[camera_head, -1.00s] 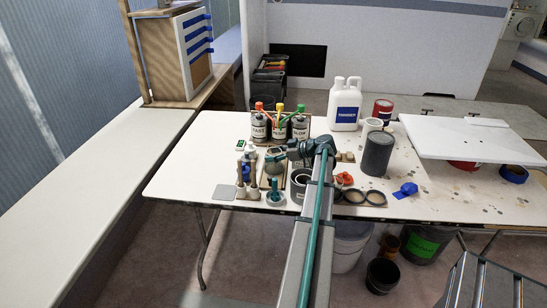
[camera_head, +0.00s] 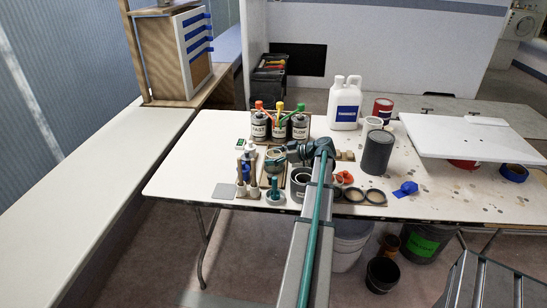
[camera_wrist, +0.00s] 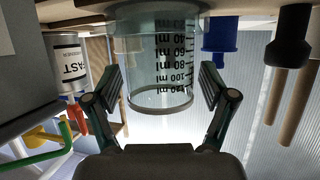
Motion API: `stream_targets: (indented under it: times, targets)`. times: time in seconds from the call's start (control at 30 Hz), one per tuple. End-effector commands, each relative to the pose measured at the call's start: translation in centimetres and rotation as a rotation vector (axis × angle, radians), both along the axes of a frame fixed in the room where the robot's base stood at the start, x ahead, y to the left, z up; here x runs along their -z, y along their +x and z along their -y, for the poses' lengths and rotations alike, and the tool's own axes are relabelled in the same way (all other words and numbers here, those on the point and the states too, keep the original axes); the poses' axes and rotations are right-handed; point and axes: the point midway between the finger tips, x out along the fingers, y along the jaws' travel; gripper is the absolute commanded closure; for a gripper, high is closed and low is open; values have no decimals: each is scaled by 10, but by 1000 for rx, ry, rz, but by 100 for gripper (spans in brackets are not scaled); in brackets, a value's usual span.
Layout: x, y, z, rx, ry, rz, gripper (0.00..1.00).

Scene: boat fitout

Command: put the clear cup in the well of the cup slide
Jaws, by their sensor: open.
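The clear cup (camera_wrist: 158,62) has dark ml markings and fills the middle of the wrist view, which is upside down. My gripper (camera_wrist: 160,80) is open, with one finger on each side of the cup and a gap visible at each side. The cup's base end meets a rounded support at the top of that view; whether it sits down in the well of the cup slide cannot be told. In the head view my gripper (camera_head: 277,155) is small, low over the front left part of the table, and largely hides the cup.
Labelled cans with coloured tops (camera_head: 280,125) stand behind. A grey can (camera_head: 377,153) and a white jug (camera_head: 345,103) stand to the right. The table's left side (camera_head: 200,165) is clear.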

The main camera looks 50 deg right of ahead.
Motion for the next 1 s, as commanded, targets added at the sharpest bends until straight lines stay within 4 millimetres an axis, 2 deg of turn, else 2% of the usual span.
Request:
stream_targets:
  times: [0.17,0.7,1.0]
  targets:
    - [-5,-1,1,1,0,0,17]
    - [-39,-86,26,2,-1,0,17]
    - [-49,-106,31,0,-1,0,17]
